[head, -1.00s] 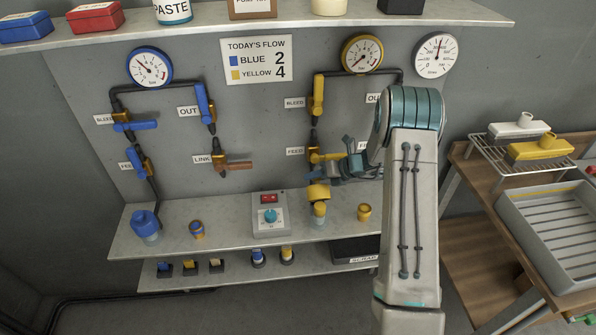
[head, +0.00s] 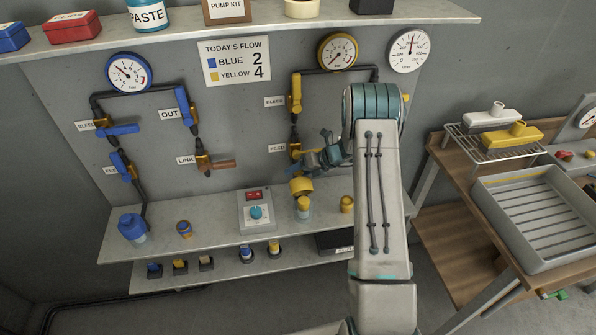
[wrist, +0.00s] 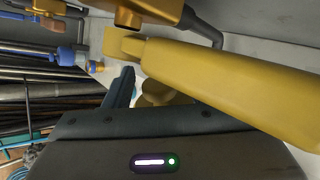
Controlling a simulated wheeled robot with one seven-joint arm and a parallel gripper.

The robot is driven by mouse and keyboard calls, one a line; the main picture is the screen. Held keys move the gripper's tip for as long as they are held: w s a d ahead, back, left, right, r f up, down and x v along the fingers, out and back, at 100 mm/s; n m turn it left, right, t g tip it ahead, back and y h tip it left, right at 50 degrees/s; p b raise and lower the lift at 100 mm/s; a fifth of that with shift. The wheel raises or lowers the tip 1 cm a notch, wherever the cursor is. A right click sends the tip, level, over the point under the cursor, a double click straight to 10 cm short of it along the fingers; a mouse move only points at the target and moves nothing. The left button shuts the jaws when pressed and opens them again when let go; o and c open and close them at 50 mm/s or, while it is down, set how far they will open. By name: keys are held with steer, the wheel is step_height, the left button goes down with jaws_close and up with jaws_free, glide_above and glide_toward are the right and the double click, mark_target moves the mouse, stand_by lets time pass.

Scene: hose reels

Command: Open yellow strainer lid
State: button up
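The yellow strainer is at the lower end of the yellow pipe line, just above the shelf. Its yellow lid (head: 301,186) sits above a yellow-collared part with a clear bowl (head: 303,210). My gripper (head: 312,155) is just above and right of the lid, beside the yellow FEED valve, apart from the lid as far as I can tell. Its fingers look spread and empty. In the wrist view, one dark finger (wrist: 122,88) shows beside a rounded yellow part (wrist: 160,94), probably the lid; the other finger is hidden. A large yellow valve handle (wrist: 215,80) crosses close in front.
The yellow BLEED valve (head: 296,93) is above. A loose yellow fitting (head: 347,204) and a grey control box (head: 256,212) stand on the shelf near the strainer. The blue strainer (head: 132,226) is far left. A grey tray (head: 490,200) is on the right bench.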

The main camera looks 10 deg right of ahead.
steer(key=b+v, duration=0.2)
steer(key=v, duration=1.1)
steer(key=shift+d+r+b, duration=0.25)
steer(key=shift+d+b, duration=0.05)
steer(key=shift+s, duration=0.1)
steer(key=shift+c, duration=0.2)
